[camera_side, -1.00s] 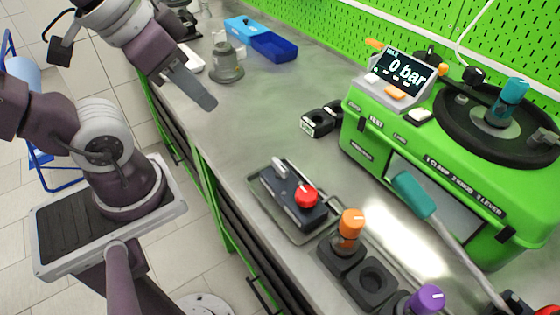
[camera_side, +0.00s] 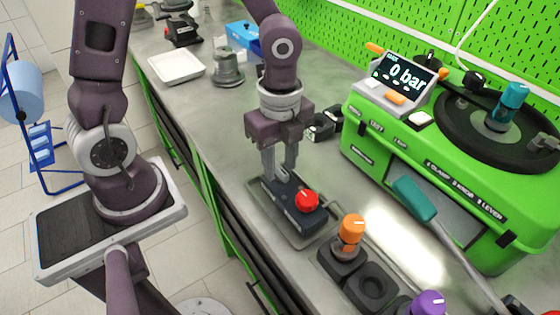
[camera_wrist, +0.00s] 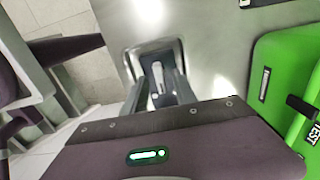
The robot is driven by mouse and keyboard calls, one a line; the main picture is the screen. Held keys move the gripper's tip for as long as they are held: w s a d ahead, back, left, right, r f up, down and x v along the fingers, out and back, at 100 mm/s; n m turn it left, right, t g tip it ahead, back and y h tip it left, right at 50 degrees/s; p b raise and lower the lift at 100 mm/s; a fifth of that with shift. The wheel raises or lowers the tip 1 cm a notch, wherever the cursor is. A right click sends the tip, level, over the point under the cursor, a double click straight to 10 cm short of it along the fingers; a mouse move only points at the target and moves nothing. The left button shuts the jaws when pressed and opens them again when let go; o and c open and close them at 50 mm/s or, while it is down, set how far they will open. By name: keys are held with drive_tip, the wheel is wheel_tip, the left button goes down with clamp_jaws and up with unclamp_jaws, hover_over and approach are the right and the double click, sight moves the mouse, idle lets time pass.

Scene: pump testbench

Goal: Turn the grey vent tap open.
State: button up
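The grey vent tap (camera_wrist: 157,78) is a small light handle on a dark block (camera_side: 290,208), which also carries a red knob (camera_side: 307,201). In the wrist view the tap lies lengthwise between my two fingers. My gripper (camera_side: 278,176) points down over the block's left end, its fingers apart on either side of the tap. A gap shows beside the tap, so the fingers do not look closed on it. In the side view the fingers mostly hide the tap. The red knob is hidden in the wrist view.
The block sits in a grey tray (camera_side: 310,241). An orange knob (camera_side: 352,229) and a purple knob (camera_side: 428,303) stand to its right. The green test bench (camera_side: 374,150) with a "0 bar" display (camera_side: 404,74) stands behind. A white tray (camera_side: 176,67) lies on the far counter.

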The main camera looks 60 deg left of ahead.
drive_tip(key=shift+f, duration=0.2)
clamp_jaws()
